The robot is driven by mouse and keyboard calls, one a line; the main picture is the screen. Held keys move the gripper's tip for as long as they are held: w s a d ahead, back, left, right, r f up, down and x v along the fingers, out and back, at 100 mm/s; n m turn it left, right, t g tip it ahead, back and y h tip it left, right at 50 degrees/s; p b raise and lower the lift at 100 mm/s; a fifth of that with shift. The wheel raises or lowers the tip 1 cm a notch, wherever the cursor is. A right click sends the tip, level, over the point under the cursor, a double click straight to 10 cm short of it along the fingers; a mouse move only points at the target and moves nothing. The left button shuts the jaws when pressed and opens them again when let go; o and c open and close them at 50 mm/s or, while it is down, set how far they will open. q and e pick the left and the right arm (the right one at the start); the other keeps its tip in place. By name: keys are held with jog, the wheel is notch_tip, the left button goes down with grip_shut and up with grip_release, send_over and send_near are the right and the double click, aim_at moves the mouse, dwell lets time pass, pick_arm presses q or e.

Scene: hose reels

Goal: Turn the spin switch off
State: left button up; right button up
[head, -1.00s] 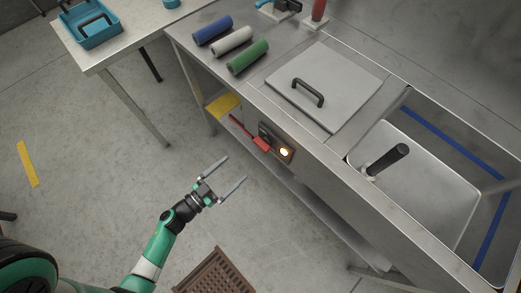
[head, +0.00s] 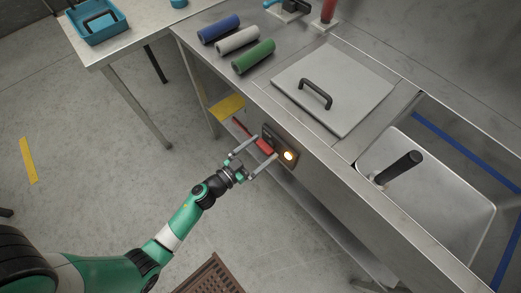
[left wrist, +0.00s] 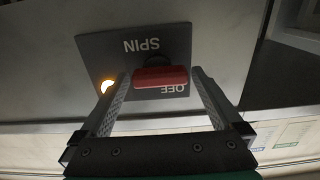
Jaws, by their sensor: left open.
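The spin switch is a red handle (left wrist: 161,77) on a dark plate (left wrist: 124,52) marked SPIN and OFF, which appear upside down in the left wrist view. A round lamp (left wrist: 107,86) on the plate glows yellow. In the head view the plate and lit lamp (head: 289,155) are on the bench's front face, with the red handle (head: 264,146) beside. My left gripper (head: 265,147) is open, its fingers pointing at the panel. In the left wrist view its fingers (left wrist: 160,82) stand on either side of the red handle; I cannot tell whether they touch it. My right gripper does not show.
Above the panel is a steel bench (head: 265,85) with a closed lid (head: 333,88) and a sink (head: 437,180). Blue, white and green rolls (head: 253,57) lie on top. A brown grate (head: 210,277) is on the floor. Open floor lies left of my arm.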

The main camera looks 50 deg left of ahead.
pick_arm(q)
jog(key=c, duration=1.2)
jog(key=shift+o, duration=0.2)
jog(key=shift+m, duration=0.4)
jog(key=m+p, duration=0.1)
jog(key=m, duration=0.1)
jog(key=shift+r+m, duration=0.1)
jog(key=shift+m, duration=0.3)
jog(key=m, duration=0.4)
jog(key=shift+d, duration=0.1)
jog(key=m, duration=1)
jog(key=shift+d+b, duration=0.15)
jog(key=shift+b, duration=0.2)
jog(key=shift+m, duration=0.4)
